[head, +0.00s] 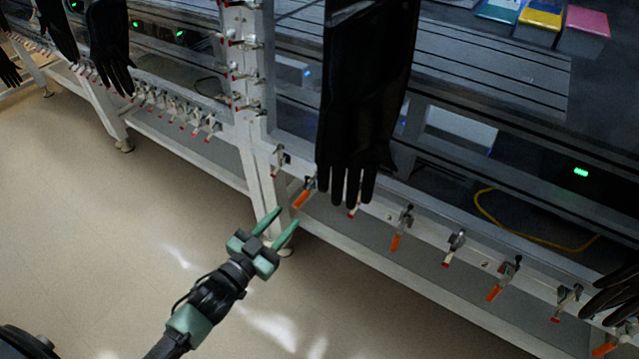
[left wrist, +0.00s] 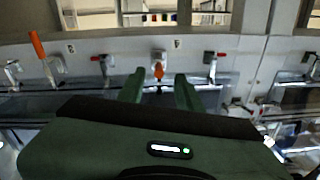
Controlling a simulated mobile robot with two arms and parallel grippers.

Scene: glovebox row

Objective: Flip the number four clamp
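Toggle clamps line the frame's lower rail, some with orange handles and some with red tips. An orange-handled clamp (head: 303,193) is just beyond my left gripper (head: 287,217), which is open and empty with its green fingers apart. In the left wrist view, an orange-tipped clamp (left wrist: 158,71) shows between the fingertips (left wrist: 158,82), with no visible contact. Red-tipped clamps stand left (left wrist: 103,62) and right (left wrist: 213,62) of it; another has its orange handle (left wrist: 38,45) raised. I cannot read any numbers, so I cannot tell which is number four. My right gripper is not in view.
A long black glove (head: 360,110) hangs in front of the rail and partly hides one clamp. More dark gloves (head: 615,290) are at the right edge. A white frame leg (head: 258,190) stands behind the left gripper. The floor (head: 110,240) at left is clear.

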